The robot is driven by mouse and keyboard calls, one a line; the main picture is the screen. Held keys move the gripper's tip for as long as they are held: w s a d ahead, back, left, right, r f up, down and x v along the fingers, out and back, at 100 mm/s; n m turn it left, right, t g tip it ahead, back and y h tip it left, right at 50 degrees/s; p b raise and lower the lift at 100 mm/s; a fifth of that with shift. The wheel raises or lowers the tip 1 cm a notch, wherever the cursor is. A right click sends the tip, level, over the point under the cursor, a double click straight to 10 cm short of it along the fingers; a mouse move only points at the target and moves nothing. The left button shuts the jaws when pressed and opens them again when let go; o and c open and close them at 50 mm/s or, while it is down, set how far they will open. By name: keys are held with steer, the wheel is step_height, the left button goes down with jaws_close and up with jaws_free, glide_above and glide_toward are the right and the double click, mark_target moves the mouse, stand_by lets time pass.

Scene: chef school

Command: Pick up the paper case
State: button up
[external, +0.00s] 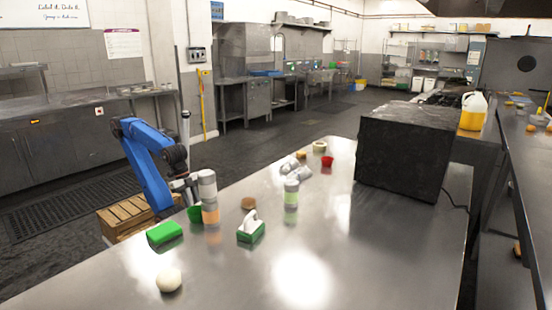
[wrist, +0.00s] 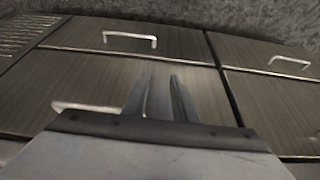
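No thing in view can be named the paper case with certainty. A small round brown item (external: 248,203) lies on the steel table, and a green cup-like item (external: 195,213) and a red cup (external: 327,161) also stand there. Any of these could be it; they are too small to tell. My gripper (external: 188,184) is at the table's left edge, close to a grey-topped orange-banded container (external: 208,192) that partly hides it. In the wrist view my gripper (wrist: 160,78) has its two fingers apart with nothing between them. That view shows only cabinet fronts and floor.
The steel table (external: 325,270) also holds a green block (external: 164,233), a pale ball (external: 169,280), a green-and-white item (external: 251,228), a green-banded shaker (external: 291,193) and a large black box (external: 405,150). The table's front middle is clear. Cabinet handles (wrist: 130,36) show in the wrist view.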

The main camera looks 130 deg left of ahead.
steer(key=w+d+r+m+g, duration=0.1)
steer(key=w+d+r+m, duration=0.4)
steer(key=r, duration=0.6)
steer(key=w+d+r+m, duration=0.5)
steer(key=d+r, duration=0.1)
steer(key=r, duration=0.4)
steer(key=w+d+r+m+g, duration=0.1)
steer(key=w+d+r+m, duration=0.4)
steer(key=r, duration=0.6)
steer(key=shift+y, duration=0.3)
steer(key=x, duration=1.2)
steer(key=shift+w, duration=0.1)
steer(key=shift+a+x, duration=0.15)
steer(key=shift+x, duration=1.2)
steer(key=shift+a+x, duration=0.15)
steer(key=shift+x, duration=1.2)
jaws_close()
